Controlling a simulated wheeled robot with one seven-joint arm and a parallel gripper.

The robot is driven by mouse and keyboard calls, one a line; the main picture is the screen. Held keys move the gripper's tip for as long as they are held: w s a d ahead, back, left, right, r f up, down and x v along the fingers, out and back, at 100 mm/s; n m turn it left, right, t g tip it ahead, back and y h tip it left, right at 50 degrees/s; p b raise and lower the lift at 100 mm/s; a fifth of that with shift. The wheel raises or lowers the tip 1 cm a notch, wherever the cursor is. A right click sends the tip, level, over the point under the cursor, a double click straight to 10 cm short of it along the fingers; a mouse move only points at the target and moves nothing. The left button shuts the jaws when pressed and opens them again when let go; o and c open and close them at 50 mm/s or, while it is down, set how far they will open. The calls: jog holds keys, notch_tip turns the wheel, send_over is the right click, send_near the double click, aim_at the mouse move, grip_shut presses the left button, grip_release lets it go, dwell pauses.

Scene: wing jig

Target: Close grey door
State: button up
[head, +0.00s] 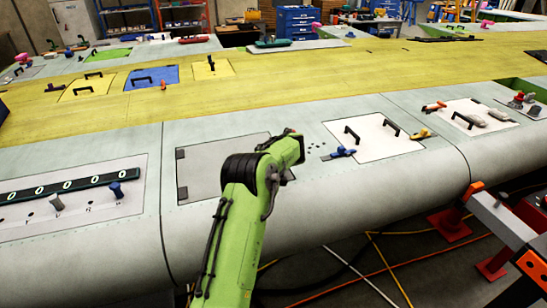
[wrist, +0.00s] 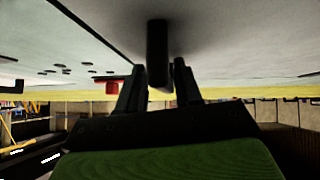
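The grey door (head: 222,164) is a flat panel in the front wing skin, with two dark hinges on its left edge. In the head view it looks about level with the skin; I cannot tell whether it is fully shut. My arm covers its right part. In the wrist view the door's grey face (wrist: 225,40) fills the upper middle and right, with a straight edge to the left. A black handle (wrist: 157,45) sticks out from it. My gripper (wrist: 160,72) is open, its fingertips either side of the handle's end; contact is unclear. In the head view the gripper is hidden behind my arm.
Right of the door are small holes, a blue clamp (head: 342,153) and a white panel (head: 374,137) with black handles. Left is a panel with a black numbered strip (head: 70,188). An orange-red stand (head: 490,220) is at right. Cables lie on the floor.

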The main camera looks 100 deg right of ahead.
jog(key=shift+w+a+f, duration=0.2)
jog(key=shift+w+f, duration=0.1)
jog(key=shift+f, duration=0.2)
jog(key=b+v, duration=0.2)
jog(key=v, duration=1.4)
jog(key=shift+s+d+r, duration=0.2)
jog(key=shift+d+r, duration=0.05)
jog(key=shift+r, duration=0.15)
